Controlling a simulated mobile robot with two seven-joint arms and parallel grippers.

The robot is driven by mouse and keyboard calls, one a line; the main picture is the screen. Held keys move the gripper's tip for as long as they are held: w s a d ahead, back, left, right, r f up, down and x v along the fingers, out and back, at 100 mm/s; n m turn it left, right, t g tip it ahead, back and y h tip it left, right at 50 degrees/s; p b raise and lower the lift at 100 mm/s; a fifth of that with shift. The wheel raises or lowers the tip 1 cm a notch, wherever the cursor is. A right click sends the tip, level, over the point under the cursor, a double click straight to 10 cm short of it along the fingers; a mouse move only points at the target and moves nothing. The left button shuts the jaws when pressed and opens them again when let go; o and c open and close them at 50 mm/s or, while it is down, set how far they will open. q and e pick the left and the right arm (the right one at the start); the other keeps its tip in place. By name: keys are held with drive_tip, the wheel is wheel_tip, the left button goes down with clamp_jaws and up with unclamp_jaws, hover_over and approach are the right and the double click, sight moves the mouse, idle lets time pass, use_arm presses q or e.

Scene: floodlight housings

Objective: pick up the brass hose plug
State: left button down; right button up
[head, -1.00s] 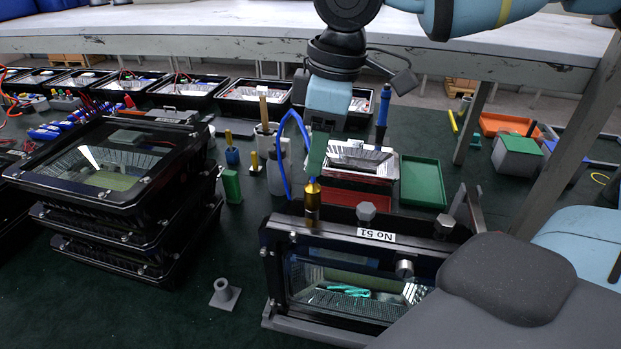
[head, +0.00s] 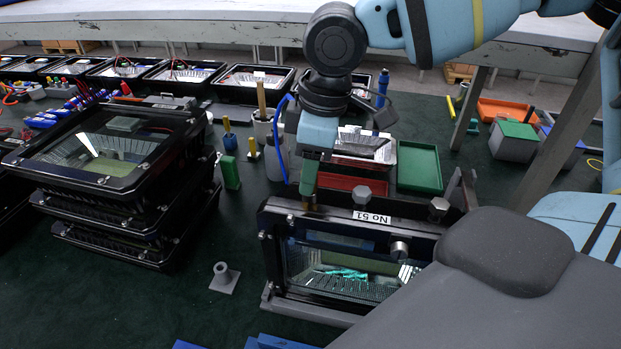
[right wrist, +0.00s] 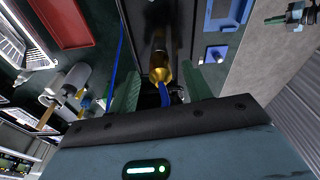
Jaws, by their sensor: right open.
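The brass hose plug (right wrist: 162,70) shows in the right wrist view between my right gripper's two green fingers. A blue hose runs at its near end. My right gripper (right wrist: 160,92) is open, with a finger on each side of the plug and visible gaps between. In the head view my right gripper (head: 308,178) is over the top left of the black floodlight housing marked No 51 (head: 268,240). There the gripper hides most of the plug. My left gripper is not in view.
Stacked black housings (head: 120,205) stand at the left. A green tray (head: 419,167) and a red tray (head: 345,184) lie behind the No 51 housing. A small grey stand (head: 224,278) is in front on the dark green table. Bottles and tools stand left of the gripper.

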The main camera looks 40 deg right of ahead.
drive_tip(key=shift+a+f, duration=0.1)
drive_tip(key=shift+f, duration=0.5)
clamp_jaws()
